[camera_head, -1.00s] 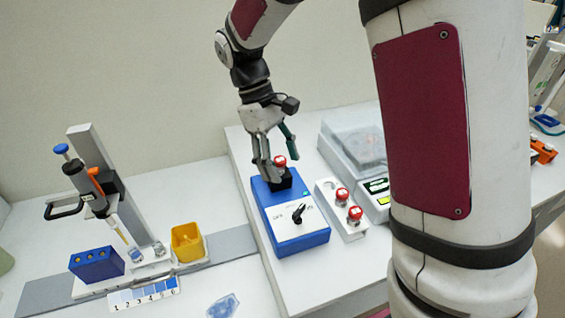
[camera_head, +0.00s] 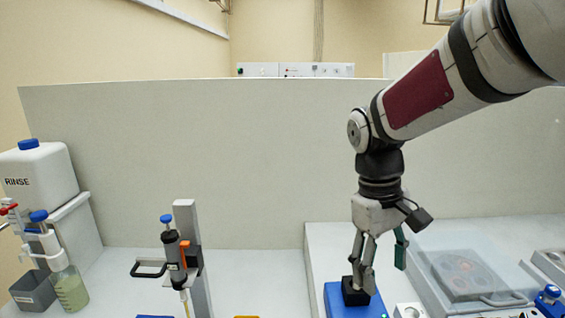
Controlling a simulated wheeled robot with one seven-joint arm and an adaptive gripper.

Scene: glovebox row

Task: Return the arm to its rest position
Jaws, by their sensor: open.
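My arm reaches in from the upper right. My gripper (camera_head: 383,272) points down with its fingers apart, a pale finger on the left and a green-tipped one on the right. The pale finger stands at the black socket (camera_head: 355,291) on top of the blue device (camera_head: 342,308); I cannot tell whether they touch. No red-capped vial shows in the socket now; the finger may hide it. Nothing is visible between the fingers. The lower part of the device is cut off by the frame.
A lidded instrument (camera_head: 465,270) stands right of my gripper. A pipette stand (camera_head: 192,240) is at the left, with a rinse container (camera_head: 40,180) and a bottle (camera_head: 70,290) beyond. A grey wall panel (camera_head: 230,150) rises behind. Open air lies above the bench.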

